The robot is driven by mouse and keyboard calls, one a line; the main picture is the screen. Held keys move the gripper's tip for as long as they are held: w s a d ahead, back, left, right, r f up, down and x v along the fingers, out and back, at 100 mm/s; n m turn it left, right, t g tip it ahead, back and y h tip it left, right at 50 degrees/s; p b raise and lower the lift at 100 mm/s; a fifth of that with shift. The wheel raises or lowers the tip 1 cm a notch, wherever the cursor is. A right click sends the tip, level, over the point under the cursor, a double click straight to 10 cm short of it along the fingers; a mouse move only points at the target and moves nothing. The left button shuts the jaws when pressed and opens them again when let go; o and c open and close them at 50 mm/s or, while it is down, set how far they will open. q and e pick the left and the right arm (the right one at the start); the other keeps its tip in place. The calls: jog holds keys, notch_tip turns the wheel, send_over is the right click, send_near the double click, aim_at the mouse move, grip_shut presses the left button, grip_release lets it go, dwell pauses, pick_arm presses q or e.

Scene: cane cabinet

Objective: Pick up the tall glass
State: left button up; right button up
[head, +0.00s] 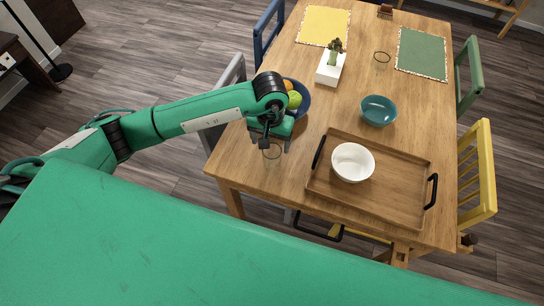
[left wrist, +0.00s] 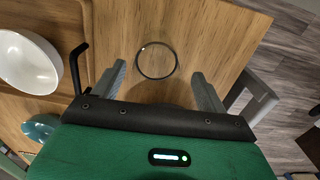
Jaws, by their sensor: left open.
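A clear glass (head: 272,152) stands on the wooden table near its front left corner, faint and partly hidden under my left gripper. In the left wrist view the glass (left wrist: 156,61) shows mainly as a dark round rim. My left gripper (head: 270,143) is open and points down close above the glass. In the left wrist view the two fingers of the left gripper (left wrist: 158,70) lie either side of the rim, with gaps. A second clear glass (head: 382,57) stands farther back. I cannot tell from these views which glass is taller. My right gripper is not in view.
A wooden tray (head: 400,195) with a white bowl (head: 353,162) lies right of the near glass. A dark fruit bowl (head: 303,98) is just behind my gripper. A teal bowl (head: 378,111) and a white planter (head: 330,68) stand farther back. Chairs surround the table.

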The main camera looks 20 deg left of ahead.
aim_at(272, 151)
pick_arm(q)
jog(key=f, duration=0.1)
jog(key=f+p, duration=0.2)
jog(key=shift+s+d+f, duration=0.1)
jog(key=shift+d+f, duration=0.15)
jog(key=shift+f, duration=0.7)
jog(key=c, duration=1.2)
notch_tip(272, 151, up, 20)
jog(key=b, duration=0.4)
jog(key=shift+b, duration=0.3)
